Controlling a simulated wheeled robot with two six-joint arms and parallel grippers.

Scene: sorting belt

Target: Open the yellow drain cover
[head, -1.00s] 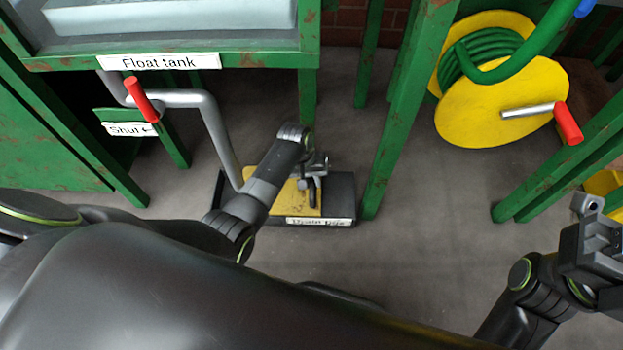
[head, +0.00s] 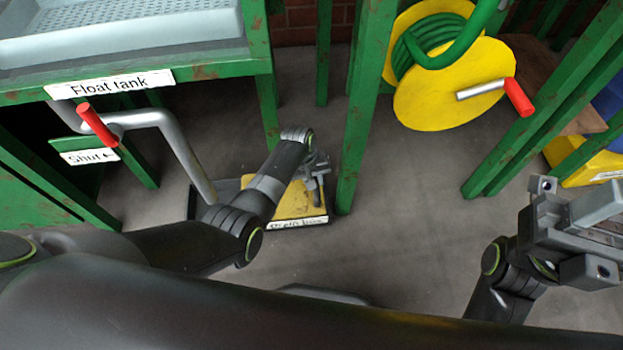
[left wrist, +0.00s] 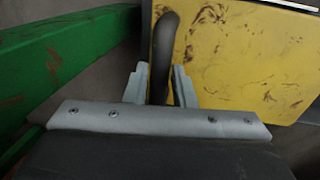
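The yellow drain cover (head: 292,207) lies in a dark frame on the floor, partly hidden by my left arm in the head view. It fills the upper right of the left wrist view (left wrist: 245,55), with dark scuffs on it. Its dark bar handle (left wrist: 162,60) stands between the fingers of my left gripper (left wrist: 160,86), which appear closed around it with little or no gap. In the head view my left gripper (head: 318,180) is over the cover. I cannot tell whether the cover is lifted. My right gripper (head: 600,225) is at the right edge, partly cut off, away from the cover.
A green post (head: 360,120) stands just right of the cover. A grey crank with a red grip (head: 97,125) is left, under the "Float tank" sign (head: 122,84). A yellow hose reel (head: 445,95) stands at the back. Floor between cover and right arm is clear.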

